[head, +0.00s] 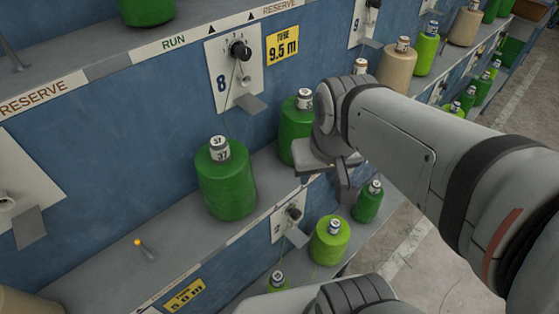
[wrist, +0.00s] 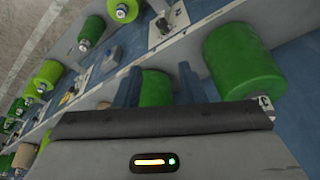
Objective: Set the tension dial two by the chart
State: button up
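A white dial plate (head: 288,215) with a small knob stands on the lower row of the blue frame. Its number looks like a 2 but is small. A white plate with a knob (wrist: 172,16) shows at the top of the wrist view; I cannot tell which dial it is. My gripper (head: 343,178) hangs above and to the right of the lower plate, apart from it. In the wrist view my gripper's two fingers (wrist: 158,84) stand apart with nothing held between them; a green spool shows behind. I cannot make out a chart or the dial setting.
A dark green spool marked 37 (head: 226,185) stands on the shelf left of my gripper, another green spool (head: 295,135) close beside it. Dial plate 8 (head: 235,70) is above, near a yellow 9.5 m sign (head: 283,45). A light green spool (head: 329,242) stands below. Concrete floor lies right.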

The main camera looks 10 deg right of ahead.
aim_at(295, 215)
jog(key=z, duration=0.35)
jog(key=k, duration=1.45)
jog(key=u, duration=0.3)
jog(key=i, duration=1)
jog(key=u, duration=0.05)
